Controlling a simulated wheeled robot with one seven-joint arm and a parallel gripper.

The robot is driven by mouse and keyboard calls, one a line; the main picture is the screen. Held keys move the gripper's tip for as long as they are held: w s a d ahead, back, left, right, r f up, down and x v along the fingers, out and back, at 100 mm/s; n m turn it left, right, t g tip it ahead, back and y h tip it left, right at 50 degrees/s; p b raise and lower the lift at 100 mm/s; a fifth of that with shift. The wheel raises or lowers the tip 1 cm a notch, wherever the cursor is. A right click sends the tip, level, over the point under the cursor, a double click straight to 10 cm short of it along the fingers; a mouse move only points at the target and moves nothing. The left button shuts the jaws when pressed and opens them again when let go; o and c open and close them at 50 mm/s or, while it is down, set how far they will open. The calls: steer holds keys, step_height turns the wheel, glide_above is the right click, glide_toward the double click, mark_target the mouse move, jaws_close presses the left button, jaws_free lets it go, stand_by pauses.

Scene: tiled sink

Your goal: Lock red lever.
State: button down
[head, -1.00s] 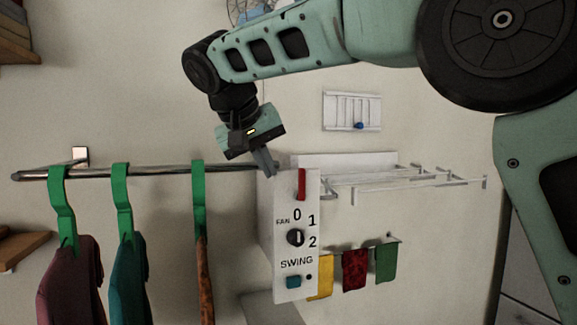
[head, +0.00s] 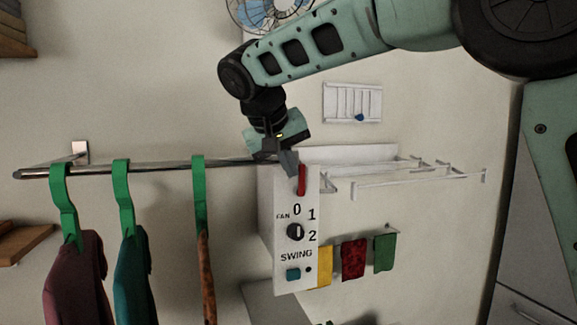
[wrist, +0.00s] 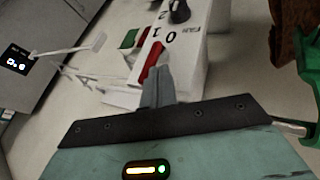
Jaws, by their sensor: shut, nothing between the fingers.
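The red lever (head: 301,180) stands upright on the front of the white control box (head: 283,262), above the fan dial. My gripper (head: 289,168) is shut and empty. In the head view its fingertips are close to the upper left of the lever. In the wrist view the fingertips (wrist: 158,78) point at the box, close beside the red lever (wrist: 152,60). I cannot tell whether they touch it.
The fan dial (head: 295,232) and a teal swing button (head: 293,275) are lower on the box. A metal rail (head: 140,169) with green hangers runs left. A white rack (head: 420,178) and small hanging cloths (head: 353,260) are at right.

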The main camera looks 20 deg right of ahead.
mark_target(303, 165)
steer(key=shift+d+r+y, duration=0.15)
steer(key=shift+d+y, duration=0.2)
steer(key=shift+y, duration=0.15)
steer(key=d+y, duration=0.1)
steer(key=d+m+y+b, duration=0.1)
steer(key=y, duration=0.1)
steer(key=shift+d+r, duration=0.2)
steer(key=shift+d, duration=0.05)
steer(key=d+y+b, duration=0.1)
steer(key=y, duration=0.2)
steer(key=d+f+m+y+b, duration=0.1)
steer(key=d+y+b, duration=0.1)
steer(key=y, duration=0.1)
steer(key=d+y+b, duration=0.1)
steer(key=y+b, duration=0.1)
steer(key=shift+d+f+m+y, duration=0.3)
steer(key=shift+y, duration=0.1)
steer(key=shift+a+f+b, duration=0.3)
steer(key=shift+a+f, duration=0.1)
steer(key=shift+a, duration=0.3)
steer(key=shift+r, duration=0.15)
